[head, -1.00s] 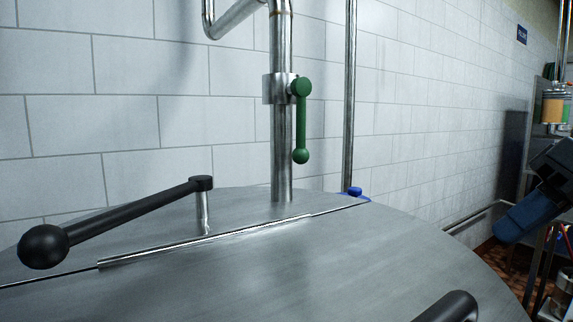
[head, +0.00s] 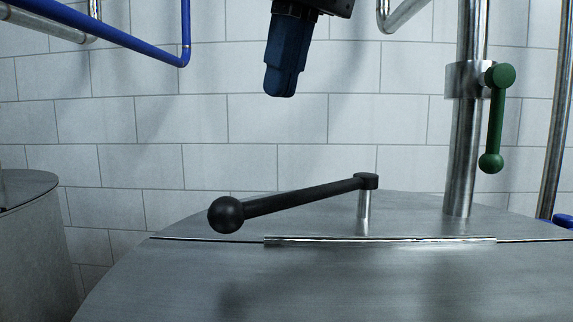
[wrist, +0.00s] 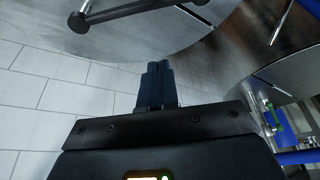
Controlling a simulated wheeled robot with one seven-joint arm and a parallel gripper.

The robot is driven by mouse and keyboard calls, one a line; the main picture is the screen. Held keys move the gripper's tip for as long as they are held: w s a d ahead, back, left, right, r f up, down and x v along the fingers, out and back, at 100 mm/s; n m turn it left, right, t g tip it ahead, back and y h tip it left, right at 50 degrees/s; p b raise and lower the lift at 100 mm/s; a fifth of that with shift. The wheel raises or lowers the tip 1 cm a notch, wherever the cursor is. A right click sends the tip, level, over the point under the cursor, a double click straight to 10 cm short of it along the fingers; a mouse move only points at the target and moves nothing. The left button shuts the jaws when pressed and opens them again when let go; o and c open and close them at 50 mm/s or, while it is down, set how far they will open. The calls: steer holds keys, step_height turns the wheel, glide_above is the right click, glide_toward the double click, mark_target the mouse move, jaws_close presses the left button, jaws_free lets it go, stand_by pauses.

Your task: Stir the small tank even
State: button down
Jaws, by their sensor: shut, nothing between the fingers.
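The small tank (head: 350,285) has a steel lid that fills the lower part of the head view. A black crank handle with a ball end (head: 300,197) stands on a short steel post on the lid and points left. My gripper (head: 280,92) hangs above and behind the handle in the picture, fingers pointing down, and does not touch it. Its blue fingers are shut together and empty. In the wrist view the shut fingers (wrist: 155,68) point toward the tank lid (wrist: 150,35), with the black handle (wrist: 110,14) at the upper left.
A steel pipe with a green lever (head: 495,120) rises behind the handle at right. A second steel tank (head: 35,240) stands at the left edge. A blue pipe (head: 130,38) crosses the upper left. A white tiled wall closes the back.

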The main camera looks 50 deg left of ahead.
mark_target(311, 195)
steer(key=x, duration=1)
steer(key=shift+s+a, duration=0.2)
steer(key=shift+a, duration=0.05)
steer(key=d, duration=0.2)
steer(key=shift+w+d+f, duration=0.1)
steer(key=shift+d+f, duration=0.05)
steer(key=shift+d, duration=0.25)
steer(key=shift+d+f, duration=0.15)
steer(key=shift+d, duration=0.45)
steer(key=shift+d, duration=0.15)
